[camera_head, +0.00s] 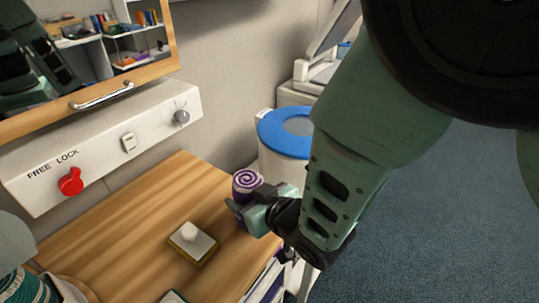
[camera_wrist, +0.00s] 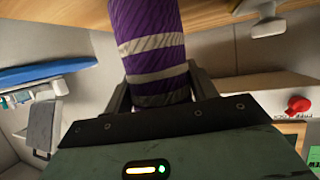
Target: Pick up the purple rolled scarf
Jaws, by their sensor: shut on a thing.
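The purple rolled scarf (camera_head: 247,182) has a purple and white spiral end and stands upright at the right edge of the wooden counter (camera_head: 150,215). In the wrist view the scarf (camera_wrist: 152,50) shows purple with pale bands, between the two fingers. My gripper (camera_head: 248,208) is shut on the scarf from the side. In the wrist view my gripper (camera_wrist: 158,92) has a finger on each side of the scarf's lower part in the picture. I cannot tell whether the scarf's base touches the counter.
A blue-lidded white bin (camera_head: 287,133) stands behind the scarf. A wall panel with a red knob (camera_head: 70,181) and a mirrored cabinet (camera_head: 100,60) border the counter's back. The counter's left part is clear.

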